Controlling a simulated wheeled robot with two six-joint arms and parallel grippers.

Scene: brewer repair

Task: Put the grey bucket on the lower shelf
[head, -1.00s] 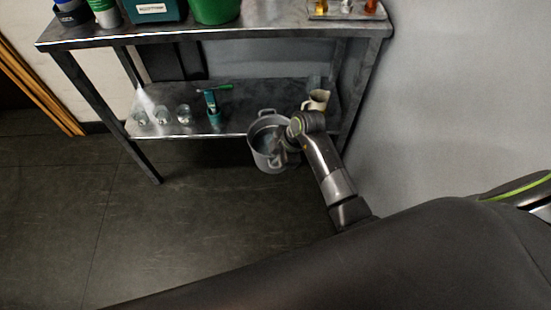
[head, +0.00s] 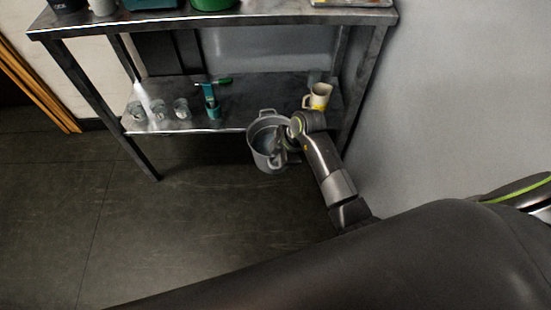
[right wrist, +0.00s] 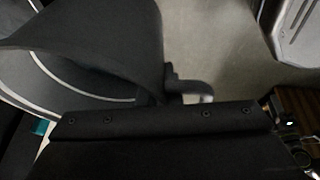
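The grey bucket (head: 256,146), a pot-like pail with side handles, hangs upright in front of the shelf's front edge in the head view. My right gripper (head: 281,153) is at its right side, with fingers largely hidden by the arm, and appears shut on the bucket's rim or handle. The lower shelf (head: 247,97) of the metal table lies just behind the bucket. My left gripper is not in view.
Bare shelf lies between tool and mug. A table leg (head: 362,85) and wall are close on the right.

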